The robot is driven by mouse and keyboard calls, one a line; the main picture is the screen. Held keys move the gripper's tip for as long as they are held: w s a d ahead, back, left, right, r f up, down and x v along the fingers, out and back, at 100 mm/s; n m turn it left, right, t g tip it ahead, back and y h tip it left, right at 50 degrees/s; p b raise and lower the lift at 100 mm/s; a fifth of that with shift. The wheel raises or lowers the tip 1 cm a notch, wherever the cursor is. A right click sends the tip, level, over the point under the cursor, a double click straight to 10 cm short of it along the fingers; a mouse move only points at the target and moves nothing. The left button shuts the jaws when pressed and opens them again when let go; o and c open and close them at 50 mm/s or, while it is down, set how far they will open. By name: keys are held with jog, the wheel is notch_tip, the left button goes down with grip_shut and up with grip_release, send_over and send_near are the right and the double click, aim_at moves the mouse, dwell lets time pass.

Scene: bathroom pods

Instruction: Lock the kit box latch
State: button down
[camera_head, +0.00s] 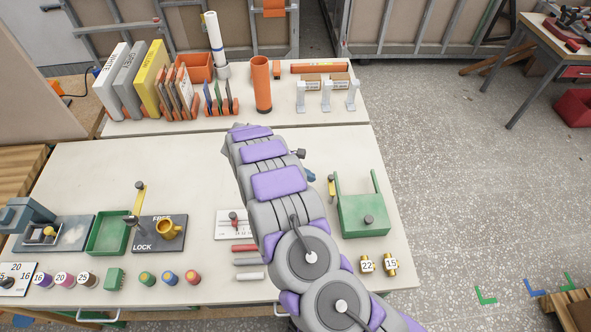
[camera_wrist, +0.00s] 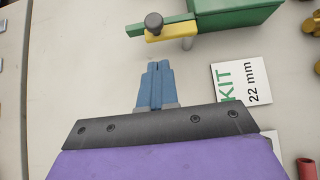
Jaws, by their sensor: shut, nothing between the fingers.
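The green kit box (camera_head: 362,216) stands at the right of the bench; part of it shows at the top of the wrist view (camera_wrist: 235,14). Its yellow latch (camera_wrist: 175,32) lies along a green bar of the box and has a dark round knob (camera_wrist: 154,22) at its left end in the wrist view. In the head view the latch (camera_head: 332,188) is at the box's left side. My gripper (camera_wrist: 157,66) has blue fingers, shut and empty, pointing at the latch with a visible gap. In the head view my arm hides most of the gripper (camera_head: 309,175).
A white card marked KIT 22 mm (camera_wrist: 241,83) lies right of my fingers in the wrist view. Brass fittings (camera_head: 378,264) stand nearer than the box. Bench space beyond the box is clear.

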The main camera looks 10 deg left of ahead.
jog(key=shift+w+d+r, duration=0.1)
jog(key=shift+w+d, duration=0.15)
jog(key=shift+d, duration=0.65)
jog(key=shift+w+d+r, duration=0.1)
jog(key=shift+w+d, duration=0.1)
jog(key=shift+d, duration=0.7)
jog(key=shift+w+d+f+m+g, duration=0.1)
jog(key=shift+w+d+m+g, duration=0.15)
jog(key=shift+m+g, duration=0.3)
jog(key=w+d+m+g+p, duration=0.1)
jog(key=d+m+g, duration=0.1)
jog(key=d, duration=0.4)
jog(key=shift+w+d+m+g+p, duration=0.3)
jog(key=shift+w+m+g, duration=0.05)
jog(key=shift+m, duration=0.4)
jog(key=shift+a, duration=0.1)
dwell(0.9)
jog(key=v, duration=1.2)
dwell(0.4)
